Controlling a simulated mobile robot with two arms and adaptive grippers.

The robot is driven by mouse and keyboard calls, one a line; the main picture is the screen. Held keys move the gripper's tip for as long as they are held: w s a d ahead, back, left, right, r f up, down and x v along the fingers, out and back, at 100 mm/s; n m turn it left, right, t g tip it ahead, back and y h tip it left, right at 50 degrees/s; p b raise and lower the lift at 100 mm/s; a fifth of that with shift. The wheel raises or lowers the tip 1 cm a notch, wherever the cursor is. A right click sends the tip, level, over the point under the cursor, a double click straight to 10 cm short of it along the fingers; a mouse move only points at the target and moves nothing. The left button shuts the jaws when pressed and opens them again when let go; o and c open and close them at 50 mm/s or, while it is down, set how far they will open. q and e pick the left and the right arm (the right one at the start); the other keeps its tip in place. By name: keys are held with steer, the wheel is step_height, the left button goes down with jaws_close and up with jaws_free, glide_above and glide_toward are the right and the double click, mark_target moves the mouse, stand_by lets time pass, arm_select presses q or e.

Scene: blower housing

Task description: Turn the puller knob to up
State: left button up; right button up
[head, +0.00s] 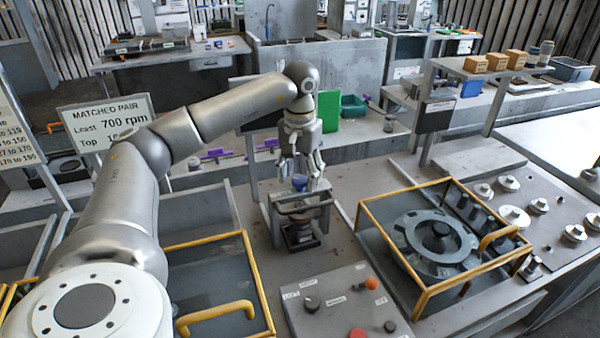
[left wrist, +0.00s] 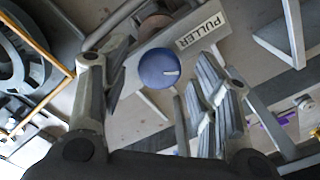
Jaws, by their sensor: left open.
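The puller knob (head: 300,183) is a small blue knob on the grey puller stand (head: 278,198). In the left wrist view the knob (left wrist: 159,68) is round, with a short white mark toward its right side. A white label (left wrist: 202,27) reading PULLER is beside it. My left gripper (head: 303,172) is open and points down above the stand. In the left wrist view its fingers lie on either side of the knob, apart from it in the picture. The exact height gap cannot be told. My right gripper is not in view.
A yellow-framed guard (head: 363,232) surrounds a round grey housing (head: 436,240) at right. A control box (head: 345,305) with several knobs stands in front. Another yellow-railed guard (head: 250,262) is at left. A MATCHED PAIR sign (head: 106,122) stands behind my left arm.

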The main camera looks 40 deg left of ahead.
arm_select(q)
steer(key=c, duration=1)
steer(key=shift+c, duration=0.2)
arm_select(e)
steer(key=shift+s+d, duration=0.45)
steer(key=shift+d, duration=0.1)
